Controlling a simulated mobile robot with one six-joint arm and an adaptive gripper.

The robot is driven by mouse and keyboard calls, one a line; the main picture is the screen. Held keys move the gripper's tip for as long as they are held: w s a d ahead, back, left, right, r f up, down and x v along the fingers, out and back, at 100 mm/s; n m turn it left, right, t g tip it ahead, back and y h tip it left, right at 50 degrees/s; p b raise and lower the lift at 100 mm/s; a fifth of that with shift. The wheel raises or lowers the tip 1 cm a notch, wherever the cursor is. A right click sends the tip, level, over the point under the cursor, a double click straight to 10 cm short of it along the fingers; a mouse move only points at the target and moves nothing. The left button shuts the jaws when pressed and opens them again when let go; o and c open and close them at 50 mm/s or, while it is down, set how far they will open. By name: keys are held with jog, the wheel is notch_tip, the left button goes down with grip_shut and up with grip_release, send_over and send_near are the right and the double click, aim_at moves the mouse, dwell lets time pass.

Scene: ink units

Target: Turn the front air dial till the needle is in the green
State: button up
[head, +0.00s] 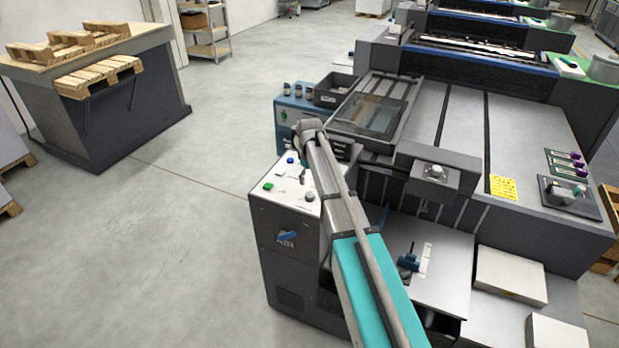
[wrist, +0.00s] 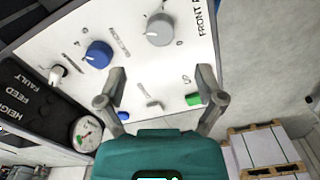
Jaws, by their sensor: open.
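In the wrist view a grey round dial (wrist: 160,30) sits on the white panel, close to the partly cut-off lettering "FRONT A". A blue dial (wrist: 98,54) is to its left. A round gauge (wrist: 86,134) with a white face lies at the lower left; its needle is too small to read against any green band. My gripper (wrist: 162,73) is open and empty, its fingertips apart over the panel, below the grey dial in the picture. In the head view my arm reaches over the white-topped control cabinet (head: 262,200).
A green button (wrist: 193,99), a blue button (wrist: 123,115) and a white toggle (wrist: 57,73) stand near the dials. In the head view the large grey machine (head: 520,150) fills the right. A wooden-topped bench (head: 110,45) holds pallets at the left; the floor between is clear.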

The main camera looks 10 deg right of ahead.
jog(key=shift+r+p, duration=2.65)
jog(key=shift+r, duration=0.3)
jog(key=s+f+m+b, duration=0.2)
jog(key=s+f+b, duration=0.3)
jog(key=s, duration=0.4)
jog(key=s+f+m+b, duration=0.2)
jog(key=s+f+b, duration=0.3)
jog(key=s, duration=0.5)
jog(key=s+f+m+b, duration=0.3)
jog(key=s+f+b, duration=0.2)
jog(key=s, duration=0.5)
jog(key=shift+a, duration=0.15)
